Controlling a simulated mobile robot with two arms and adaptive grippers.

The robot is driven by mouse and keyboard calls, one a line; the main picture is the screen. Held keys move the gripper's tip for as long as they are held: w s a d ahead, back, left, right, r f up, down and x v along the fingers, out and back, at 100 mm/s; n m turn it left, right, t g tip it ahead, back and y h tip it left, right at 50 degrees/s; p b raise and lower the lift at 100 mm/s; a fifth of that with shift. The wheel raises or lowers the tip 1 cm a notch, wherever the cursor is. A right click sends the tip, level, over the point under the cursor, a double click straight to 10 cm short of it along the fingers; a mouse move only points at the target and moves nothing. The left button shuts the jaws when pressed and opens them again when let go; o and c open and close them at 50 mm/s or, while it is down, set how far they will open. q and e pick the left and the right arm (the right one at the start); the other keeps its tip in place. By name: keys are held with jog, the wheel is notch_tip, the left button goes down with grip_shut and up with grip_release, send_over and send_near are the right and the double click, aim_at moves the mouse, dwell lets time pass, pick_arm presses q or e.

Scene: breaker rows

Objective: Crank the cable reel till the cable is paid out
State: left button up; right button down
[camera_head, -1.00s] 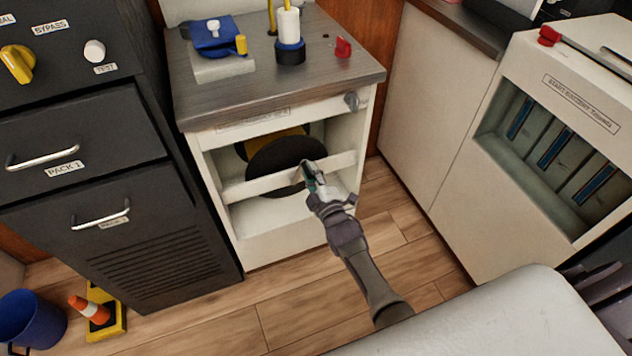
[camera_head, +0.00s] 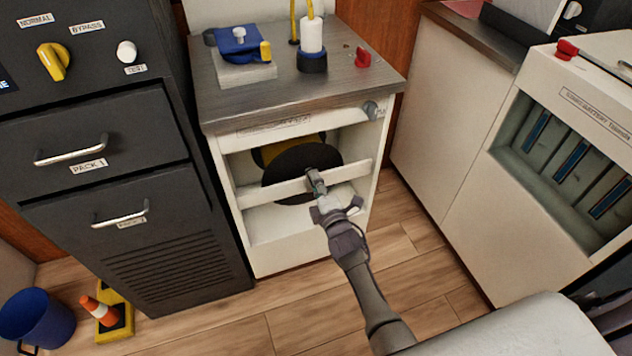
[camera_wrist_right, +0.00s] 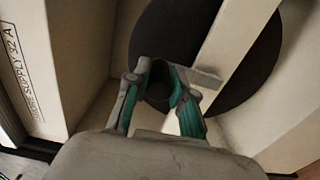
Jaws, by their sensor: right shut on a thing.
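The cable reel shows as a black disc (camera_head: 283,163) with yellow behind its upper edge, inside the open front of a white cabinet (camera_head: 290,252). A pale bar crosses in front of it. My right gripper (camera_head: 315,182) is at the bar, in front of the disc. In the right wrist view, the gripper (camera_wrist_right: 160,82) is shut around a dark round crank knob (camera_wrist_right: 158,92). A short grey crank piece (camera_wrist_right: 207,77) shows beside the fingers, and the black disc (camera_wrist_right: 165,35) is behind. My left gripper is not in view.
The cabinet's grey top (camera_head: 300,95) holds a blue device (camera_head: 240,42), a white cylinder (camera_head: 312,35) with yellow cable and a red piece (camera_head: 363,57). Dark drawers (camera_head: 110,150) stand close on the left. A blue bucket (camera_head: 35,318) and cone (camera_head: 100,310) are on the floor.

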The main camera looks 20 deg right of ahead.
jog(key=shift+a, duration=0.15)
jog(key=c, duration=1)
grip_release()
jog(key=s, duration=1.2)
jog(key=shift+d, duration=0.25)
jog(key=shift+f, duration=0.1)
